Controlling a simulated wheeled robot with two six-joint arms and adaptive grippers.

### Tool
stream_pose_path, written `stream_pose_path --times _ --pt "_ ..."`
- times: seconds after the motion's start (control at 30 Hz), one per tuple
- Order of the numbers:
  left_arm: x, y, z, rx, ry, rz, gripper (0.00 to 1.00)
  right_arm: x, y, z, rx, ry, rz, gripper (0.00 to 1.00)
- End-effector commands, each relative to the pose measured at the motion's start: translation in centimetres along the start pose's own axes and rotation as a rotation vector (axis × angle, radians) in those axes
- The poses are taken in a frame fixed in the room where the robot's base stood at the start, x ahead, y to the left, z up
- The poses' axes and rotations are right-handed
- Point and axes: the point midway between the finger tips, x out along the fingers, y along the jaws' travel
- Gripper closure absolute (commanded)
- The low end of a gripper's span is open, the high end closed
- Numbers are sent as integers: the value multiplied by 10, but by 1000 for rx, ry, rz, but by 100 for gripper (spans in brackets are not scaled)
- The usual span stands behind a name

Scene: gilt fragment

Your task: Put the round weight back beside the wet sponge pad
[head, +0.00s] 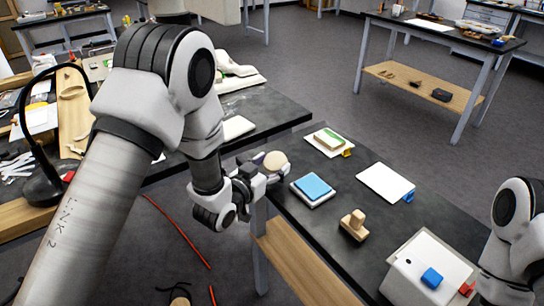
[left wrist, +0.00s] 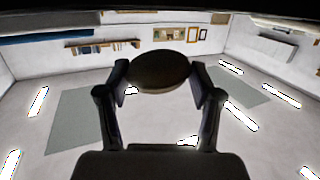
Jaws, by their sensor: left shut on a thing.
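The round weight (head: 275,160) is a beige disc held at the tip of my left gripper (head: 270,172), by the near-left edge of the dark bench. In the left wrist view the round weight (left wrist: 159,70) sits between the two fingers of my left gripper (left wrist: 159,80). A blue pad (head: 313,186) in a white tray lies just right of the gripper. A green-topped, yellowish sponge-like block (head: 328,138) lies on a white plate farther back. I cannot tell for sure which is the wet sponge pad. My right gripper is out of view.
A wooden stamp-like block (head: 354,224) and a white sheet (head: 385,183) lie on the dark bench (head: 440,212). A white box (head: 425,270) with a blue block stands at the near right, next to my right arm. A cluttered second bench (head: 262,108) stands at left.

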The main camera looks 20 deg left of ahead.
Motion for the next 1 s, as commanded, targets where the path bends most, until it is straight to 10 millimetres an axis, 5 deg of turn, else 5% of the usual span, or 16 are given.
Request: stream_pose_path --times 0.33,0.6,0.93,0.97,1.0 --pt "67 -41 -4 2 3 0 92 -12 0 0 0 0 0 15" --pt "75 -43 30 1 0 0 92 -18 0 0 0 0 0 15" --pt "76 -42 36 1 2 0 92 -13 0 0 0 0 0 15" --pt "76 -42 36 1 0 1 28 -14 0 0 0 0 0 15" --pt "75 -42 35 1 0 1 14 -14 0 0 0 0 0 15"
